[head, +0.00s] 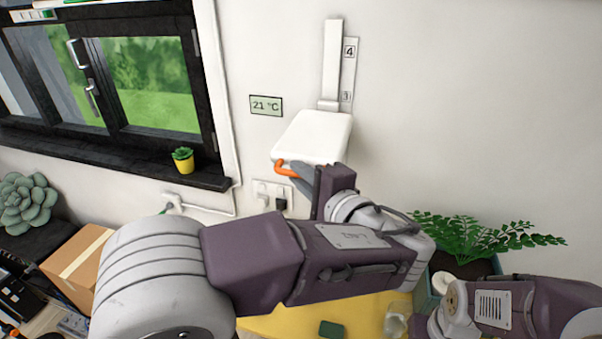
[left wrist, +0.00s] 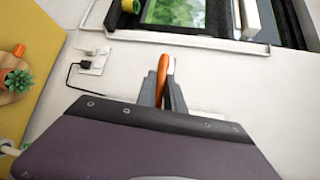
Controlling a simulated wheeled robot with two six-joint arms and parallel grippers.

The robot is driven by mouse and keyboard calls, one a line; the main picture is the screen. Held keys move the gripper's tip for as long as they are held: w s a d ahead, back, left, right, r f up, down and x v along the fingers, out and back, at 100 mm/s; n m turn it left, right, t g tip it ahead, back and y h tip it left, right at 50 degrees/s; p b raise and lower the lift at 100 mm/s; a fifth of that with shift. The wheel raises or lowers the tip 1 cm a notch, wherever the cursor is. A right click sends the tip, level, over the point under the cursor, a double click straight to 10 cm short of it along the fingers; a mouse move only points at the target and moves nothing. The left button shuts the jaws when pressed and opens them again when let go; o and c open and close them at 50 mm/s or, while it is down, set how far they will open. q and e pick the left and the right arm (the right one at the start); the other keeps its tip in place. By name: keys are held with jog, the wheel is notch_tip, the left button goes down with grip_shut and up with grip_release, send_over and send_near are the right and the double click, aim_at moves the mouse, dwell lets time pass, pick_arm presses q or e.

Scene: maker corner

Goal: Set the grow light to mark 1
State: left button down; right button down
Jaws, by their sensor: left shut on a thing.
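The grow light is a white box-shaped head (head: 315,137) on a white vertical rail (head: 333,60) on the wall. A scale beside the rail shows a 4 (head: 350,51) near the top and another mark, perhaps 1 (head: 347,96), lower down, close to where the head joins the rail. An orange handle (head: 287,169) sticks out under the head's front edge. My left gripper (head: 297,173) is shut on this orange handle, which also shows between the fingers in the left wrist view (left wrist: 162,80). My right arm shows at the lower right; its gripper's fingers are not visible.
A potted fern (head: 470,238) stands at the right by my right arm. A wall socket (head: 270,194) with a black plug is below the light. A window (head: 110,85) and a small yellow-potted plant (head: 183,160) are at left. A temperature display (head: 266,105) hangs left of the rail.

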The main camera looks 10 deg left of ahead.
pick_arm(q)
notch_tip(320, 180, down, 20)
jog(key=b, duration=1.6)
jog(key=shift+f+b, duration=0.15)
jog(key=shift+b, duration=0.25)
jog(key=shift+f, duration=0.1)
jog(key=c, duration=1.7)
grip_release()
jog(key=v, duration=0.9)
